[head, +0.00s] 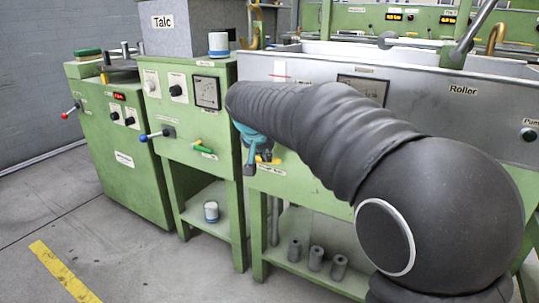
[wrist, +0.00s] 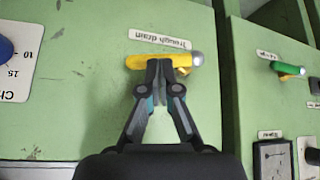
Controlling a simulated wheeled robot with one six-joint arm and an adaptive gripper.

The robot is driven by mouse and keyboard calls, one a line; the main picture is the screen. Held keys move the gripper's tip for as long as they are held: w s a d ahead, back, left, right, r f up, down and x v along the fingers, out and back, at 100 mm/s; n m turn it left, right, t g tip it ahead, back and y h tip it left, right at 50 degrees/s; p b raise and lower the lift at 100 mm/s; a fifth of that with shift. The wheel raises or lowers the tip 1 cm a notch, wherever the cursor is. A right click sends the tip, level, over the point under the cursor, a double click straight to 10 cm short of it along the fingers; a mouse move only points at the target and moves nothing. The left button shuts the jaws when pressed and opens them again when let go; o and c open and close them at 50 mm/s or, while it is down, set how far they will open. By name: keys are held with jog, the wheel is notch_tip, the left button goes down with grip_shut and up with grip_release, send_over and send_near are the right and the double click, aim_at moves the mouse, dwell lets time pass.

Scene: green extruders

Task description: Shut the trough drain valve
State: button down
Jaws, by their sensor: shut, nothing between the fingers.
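The trough drain valve has a yellow lever (wrist: 181,60) on a green panel, under an upside-down "Trough drain" label (wrist: 160,39) in the wrist view. The lever lies about level there, with a round grey piece at its right end. My gripper (wrist: 160,66) is shut and empty, its fingertips over the lever's middle and hiding part of it. I cannot tell whether they touch it. In the head view my gripper (head: 250,168) is mostly behind my arm, and a bit of the yellow lever (head: 275,161) shows beside it.
A green-handled valve (wrist: 287,68) sits on the neighbouring panel, also seen in the head view (head: 201,147). A blue-knobbed lever (head: 153,135) sticks out left of it. Grey cylinders (head: 316,258) stand on the low shelf. The floor at front left is clear.

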jog(key=shift+w+a+f, duration=0.2)
jog(key=shift+w+a, duration=0.1)
jog(key=shift+a, duration=0.1)
jog(key=s+d+r+p, duration=0.2)
jog(key=s+r, duration=0.4)
jog(key=s, duration=0.4)
jog(key=shift+s+d+r, duration=0.15)
jog(key=shift+d+r, duration=0.1)
jog(key=shift+r, duration=0.05)
dwell(0.4)
